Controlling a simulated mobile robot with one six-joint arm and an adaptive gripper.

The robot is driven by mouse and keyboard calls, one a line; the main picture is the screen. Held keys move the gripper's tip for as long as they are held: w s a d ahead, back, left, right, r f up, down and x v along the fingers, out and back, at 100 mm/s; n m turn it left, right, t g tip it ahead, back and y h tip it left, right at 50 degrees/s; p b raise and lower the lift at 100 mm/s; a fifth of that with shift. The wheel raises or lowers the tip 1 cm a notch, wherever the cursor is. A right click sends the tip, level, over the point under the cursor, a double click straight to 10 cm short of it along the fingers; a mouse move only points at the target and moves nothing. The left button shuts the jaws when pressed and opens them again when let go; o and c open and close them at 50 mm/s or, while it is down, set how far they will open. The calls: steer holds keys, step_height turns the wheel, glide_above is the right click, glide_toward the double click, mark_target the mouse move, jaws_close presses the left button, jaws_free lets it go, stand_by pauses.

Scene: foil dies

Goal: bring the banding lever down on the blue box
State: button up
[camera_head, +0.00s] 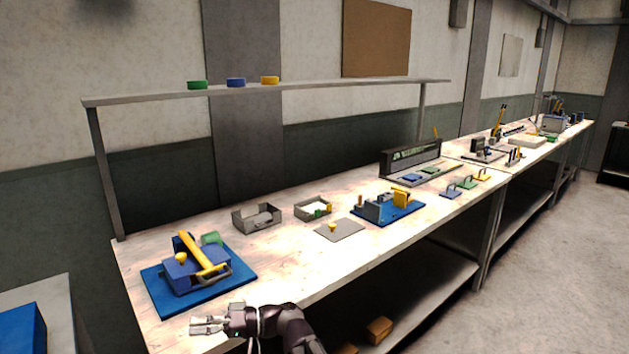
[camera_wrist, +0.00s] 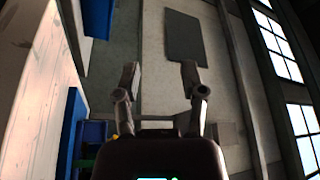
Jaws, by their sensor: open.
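The blue box (camera_head: 183,277) sits on a blue mat (camera_head: 158,300) at the near left end of the bench. A yellow lever (camera_head: 203,254) slopes across its top, high at the back left and low at the front right. A yellow knob (camera_head: 181,257) and a green round part (camera_head: 210,239) are beside it. A grey bent handle (camera_head: 222,276) is at its right side. My gripper (camera_head: 207,325) is open and empty, in front of the bench's near edge and apart from the box. In the wrist view my gripper (camera_wrist: 160,76) shows its two fingers spread with nothing between them.
Another blue fixture (camera_head: 388,209) is to the right. A shelf (camera_head: 270,88) runs above. Bare bench lies right of the mat.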

steer(key=w+d+f+m+t+h, duration=0.25)
steer(key=d+f+h, duration=0.65)
steer(key=d, duration=0.6)
steer(key=w+d+f+m+t+h, duration=0.1)
steer(key=d+f+m+t+h, duration=0.4)
steer(key=d+f, duration=0.85)
steer(key=d+r+m+h, duration=0.15)
steer(key=d+h, duration=0.35)
steer(key=d, duration=0.6)
step_height(320, 180, up, 14)
steer(key=p, duration=1.5)
steer(key=shift+s+n+g, duration=0.3)
steer(key=shift+g, duration=0.15)
